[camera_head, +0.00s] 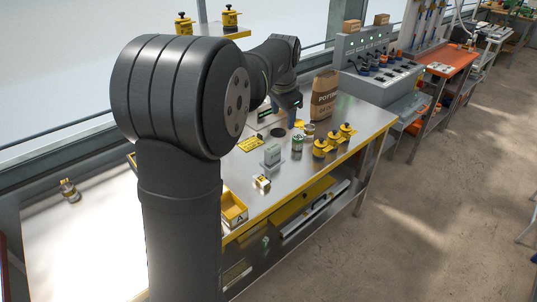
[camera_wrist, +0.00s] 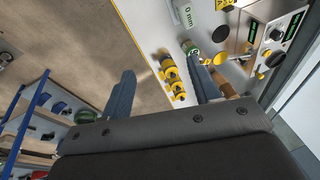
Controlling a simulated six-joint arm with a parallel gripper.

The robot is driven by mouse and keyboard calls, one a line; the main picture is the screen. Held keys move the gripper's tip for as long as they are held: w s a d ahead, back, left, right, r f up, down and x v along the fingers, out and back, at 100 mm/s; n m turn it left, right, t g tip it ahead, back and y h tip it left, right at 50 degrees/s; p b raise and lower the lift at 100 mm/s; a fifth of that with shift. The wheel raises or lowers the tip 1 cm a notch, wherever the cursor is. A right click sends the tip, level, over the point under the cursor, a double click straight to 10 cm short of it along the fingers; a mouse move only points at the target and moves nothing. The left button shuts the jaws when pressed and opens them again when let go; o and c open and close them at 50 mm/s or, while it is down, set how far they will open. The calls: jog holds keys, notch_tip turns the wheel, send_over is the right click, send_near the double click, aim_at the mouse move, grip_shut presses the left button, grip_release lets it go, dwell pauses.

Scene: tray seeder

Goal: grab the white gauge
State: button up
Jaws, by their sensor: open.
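The white gauge (camera_head: 272,155) stands upright on the metal bench in the head view, near the middle. In the wrist view, a white piece marked "0 mm" (camera_wrist: 187,14) shows at the top edge, partly cut off; it looks like the same gauge. My gripper (camera_head: 283,117) is above the bench, behind the gauge and partly hidden by my own arm. In the wrist view, my gripper (camera_wrist: 162,82) has its two blue fingers spread wide apart with nothing held between them. The gauge lies beyond the fingers, apart from them.
Several yellow-and-black knobs (camera_head: 333,141) stand along the bench's front edge. A green-banded can (camera_head: 297,144) stands behind the gauge. A brown potting bag (camera_head: 324,95) stands at the back. A small yellow-white item (camera_head: 262,182) and a yellow bin (camera_head: 234,209) are in front of the gauge.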

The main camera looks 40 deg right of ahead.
notch_tip(320, 180, down, 8)
jog(key=a+m+g+h, duration=0.1)
jog(key=g+h, duration=0.1)
jog(key=g, duration=0.2)
jog(key=n+t+h, duration=0.3)
jog(key=h, duration=0.6)
send_near(273, 147)
jog(key=x, duration=1)
jog(key=shift+f, duration=0.1)
jog(key=c, duration=1.2)
jog(key=shift+o, duration=0.2)
